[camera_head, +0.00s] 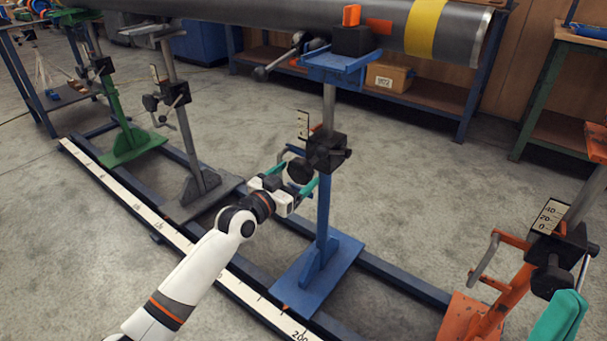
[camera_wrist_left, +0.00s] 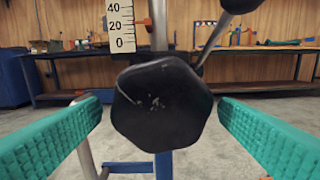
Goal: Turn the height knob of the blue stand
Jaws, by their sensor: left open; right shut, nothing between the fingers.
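The blue stand (camera_head: 322,205) stands upright on the rail frame, with a black clamp block partway up its post. Its black faceted height knob (camera_head: 299,170) faces my left arm. My left gripper (camera_head: 291,180) is open, with its teal fingers on either side of the knob. In the left wrist view the knob (camera_wrist_left: 160,103) sits between the fingers, with a visible gap to each. A white height scale (camera_wrist_left: 121,26) shows 0, 20 and 40, with an orange pointer near 20. My right gripper (camera_head: 560,318) shows only as a teal part at the lower right edge, shut.
A dark pipe (camera_head: 395,22) with a yellow band lies over the stands. An orange stand (camera_head: 480,312) is at the right, grey (camera_head: 200,185) and green (camera_head: 130,140) stands at the left. A crank handle rises beside the knob in the left wrist view (camera_wrist_left: 215,38).

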